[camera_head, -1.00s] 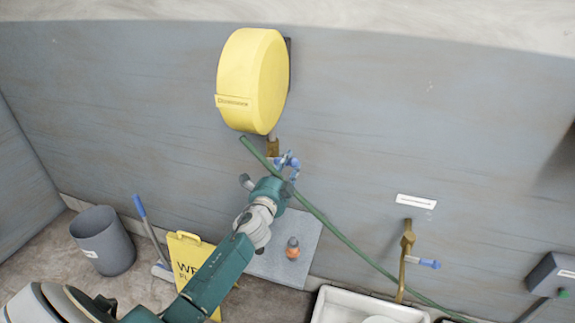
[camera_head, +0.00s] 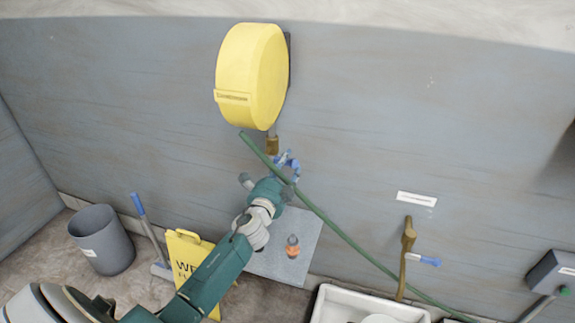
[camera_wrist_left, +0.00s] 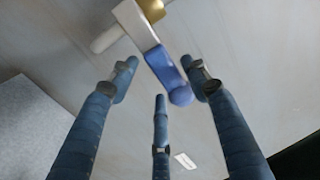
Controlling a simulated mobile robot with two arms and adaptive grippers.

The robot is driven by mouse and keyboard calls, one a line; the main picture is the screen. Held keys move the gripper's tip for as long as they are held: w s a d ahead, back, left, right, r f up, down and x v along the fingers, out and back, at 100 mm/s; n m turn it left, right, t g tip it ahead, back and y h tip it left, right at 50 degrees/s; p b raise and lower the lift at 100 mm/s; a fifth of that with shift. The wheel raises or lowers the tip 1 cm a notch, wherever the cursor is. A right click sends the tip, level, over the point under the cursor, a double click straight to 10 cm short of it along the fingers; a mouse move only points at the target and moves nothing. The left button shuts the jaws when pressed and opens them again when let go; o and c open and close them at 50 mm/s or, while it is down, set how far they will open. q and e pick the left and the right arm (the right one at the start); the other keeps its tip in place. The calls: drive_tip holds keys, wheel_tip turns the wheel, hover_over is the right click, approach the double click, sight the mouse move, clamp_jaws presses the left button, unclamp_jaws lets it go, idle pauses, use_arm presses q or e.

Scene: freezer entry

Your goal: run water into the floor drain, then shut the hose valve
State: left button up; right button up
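A brass fitting (camera_head: 272,146) sits on the wall under the yellow hose reel (camera_head: 250,75). In the left wrist view, a blue lever (camera_wrist_left: 168,72) with a white part beside it joins brass (camera_wrist_left: 152,9). My left gripper (camera_head: 290,162) is just below the brass fitting. Its blue fingers (camera_wrist_left: 165,85) are spread, with the lever between or just beyond them; contact cannot be told. A green hose (camera_head: 340,232) runs from under the reel down to the right, passing close by the gripper. No floor drain is visible. My right gripper is not in view.
A brass tap (camera_head: 408,240) with a blue-ended handle (camera_head: 430,261) stands above a white sink (camera_head: 333,296). An orange-capped bottle (camera_head: 292,246) stands by a grey panel (camera_head: 300,225). A bin (camera_head: 101,240), a blue-handled tool (camera_head: 146,225) and a yellow wet-floor sign (camera_head: 187,245) are at lower left.

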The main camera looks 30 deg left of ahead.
use_arm(q)
drive_tip(key=shift+r, duration=0.25)
drive_tip(key=shift+s+d, duration=0.15)
drive_tip(key=shift+s, duration=0.05)
drive_tip(key=v, duration=1.1)
drive_tip(key=shift+s+f, duration=0.15)
drive_tip(key=shift+s, duration=0.15)
